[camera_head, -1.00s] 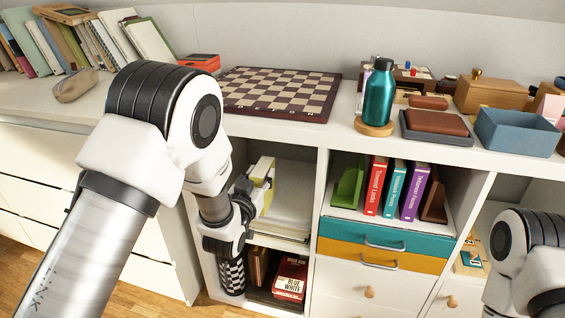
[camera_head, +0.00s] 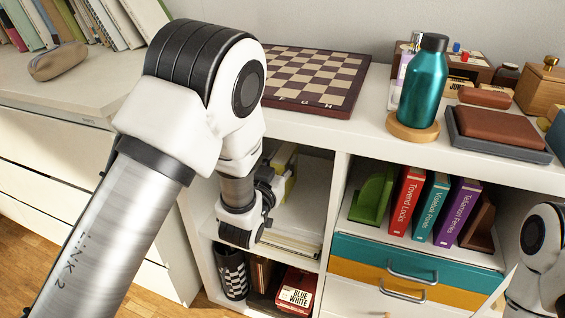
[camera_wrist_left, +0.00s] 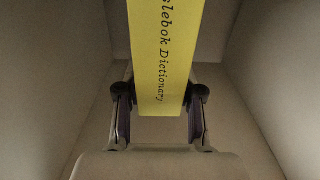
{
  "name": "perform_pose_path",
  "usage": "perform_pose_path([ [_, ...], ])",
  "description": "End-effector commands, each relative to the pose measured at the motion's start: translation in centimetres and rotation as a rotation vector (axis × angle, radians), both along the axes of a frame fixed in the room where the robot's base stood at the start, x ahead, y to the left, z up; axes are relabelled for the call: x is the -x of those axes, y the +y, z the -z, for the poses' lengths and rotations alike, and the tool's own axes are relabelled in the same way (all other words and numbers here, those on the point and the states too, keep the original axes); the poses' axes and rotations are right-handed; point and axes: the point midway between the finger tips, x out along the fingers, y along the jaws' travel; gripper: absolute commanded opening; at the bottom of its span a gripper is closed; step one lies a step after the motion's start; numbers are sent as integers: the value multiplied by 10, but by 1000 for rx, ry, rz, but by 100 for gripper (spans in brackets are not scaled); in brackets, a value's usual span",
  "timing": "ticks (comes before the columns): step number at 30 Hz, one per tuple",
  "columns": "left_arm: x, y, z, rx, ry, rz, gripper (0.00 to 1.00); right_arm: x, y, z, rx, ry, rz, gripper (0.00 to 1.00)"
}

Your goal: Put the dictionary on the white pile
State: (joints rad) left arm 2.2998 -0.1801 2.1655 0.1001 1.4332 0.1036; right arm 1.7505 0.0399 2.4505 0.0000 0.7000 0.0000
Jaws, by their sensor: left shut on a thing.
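My left gripper (camera_head: 268,190) reaches into the upper left shelf compartment and is partly hidden by its own wrist. It is shut on the yellow dictionary (camera_head: 290,187), of which only a small part shows in the head view. In the left wrist view the dictionary's yellow spine (camera_wrist_left: 165,55) stands upright between the two fingers (camera_wrist_left: 160,108), with "Dictionary" printed on it. The white pile (camera_head: 292,243) lies low in the same compartment, partly hidden by my arm. Whether the dictionary touches the pile cannot be told. My right gripper is out of view.
Compartment walls stand close on both sides. Below are a checkered cylinder (camera_head: 232,272) and a red box (camera_head: 296,290). A chessboard (camera_head: 315,80) and teal bottle (camera_head: 424,85) stand on top.

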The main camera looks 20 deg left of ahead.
Motion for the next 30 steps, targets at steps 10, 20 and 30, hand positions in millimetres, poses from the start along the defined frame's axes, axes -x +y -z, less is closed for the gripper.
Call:
perform_pose_path([
  [10,0,0,2,0,0,0,62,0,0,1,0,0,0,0],
  [20,29,1,-3,-2,4,0,62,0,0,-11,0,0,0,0],
  [30,109,4,-5,-1,7,-1,62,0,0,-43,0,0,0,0],
])
